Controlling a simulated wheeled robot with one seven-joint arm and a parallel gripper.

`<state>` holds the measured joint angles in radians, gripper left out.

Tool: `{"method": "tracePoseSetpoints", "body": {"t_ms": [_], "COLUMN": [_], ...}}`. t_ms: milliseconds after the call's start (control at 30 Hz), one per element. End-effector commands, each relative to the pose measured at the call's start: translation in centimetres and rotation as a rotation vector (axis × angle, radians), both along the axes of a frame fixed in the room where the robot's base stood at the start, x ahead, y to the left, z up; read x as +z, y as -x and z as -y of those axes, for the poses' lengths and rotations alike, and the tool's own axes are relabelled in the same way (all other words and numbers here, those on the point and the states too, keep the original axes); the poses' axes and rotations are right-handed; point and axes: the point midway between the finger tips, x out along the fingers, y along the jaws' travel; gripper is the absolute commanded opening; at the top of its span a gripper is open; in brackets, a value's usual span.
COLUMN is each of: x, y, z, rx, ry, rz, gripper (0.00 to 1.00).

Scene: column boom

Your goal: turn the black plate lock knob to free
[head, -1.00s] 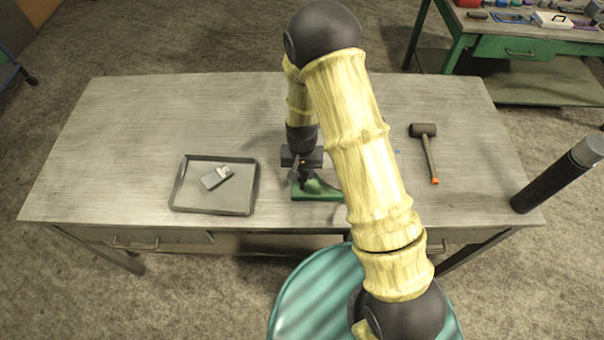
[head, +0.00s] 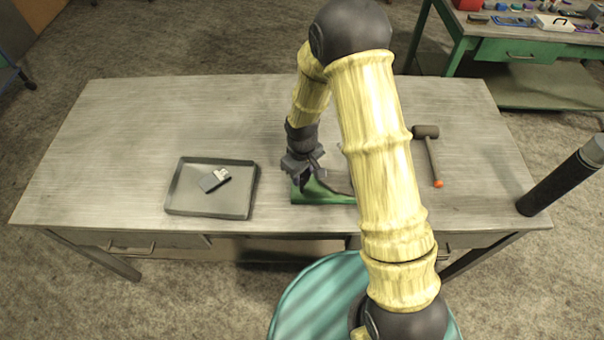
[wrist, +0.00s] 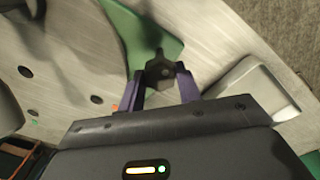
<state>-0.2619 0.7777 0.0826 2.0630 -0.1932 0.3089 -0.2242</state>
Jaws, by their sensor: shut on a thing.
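The black knob (wrist: 160,72) shows in the wrist view between the two purple fingers of my gripper (wrist: 162,88), with a narrow tip pointing away from the palm. My gripper is shut on it. Green metal (wrist: 150,35) lies behind and beside the knob. In the head view my gripper (head: 305,180) is at the left end of the green base (head: 332,197) on the workbench. The knob is too small and too covered by the gripper to make out there, and my arm hides the base's right part. I cannot read any lock marking.
A grey tray (head: 178,203) with a small grey-and-black object (head: 214,180) stands left of the base. A mallet (head: 432,160) lies to the right. A dark cylinder (head: 563,181) is at the right edge. The workbench's left part (head: 110,140) is clear.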

Motion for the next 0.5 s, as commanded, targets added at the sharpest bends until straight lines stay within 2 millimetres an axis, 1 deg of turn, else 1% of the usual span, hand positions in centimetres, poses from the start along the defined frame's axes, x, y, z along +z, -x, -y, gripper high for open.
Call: {"method": "tracePoseSetpoints", "body": {"t_ms": [200, 500], "x": [0.18, 0.19], "y": [-0.23, -0.23], "z": [-0.15, -0.15], "rx": [0.037, 0.04], "ry": [-0.004, -0.004], "rz": [0.007, 0.007], "gripper": [0.11, 0.11]}}
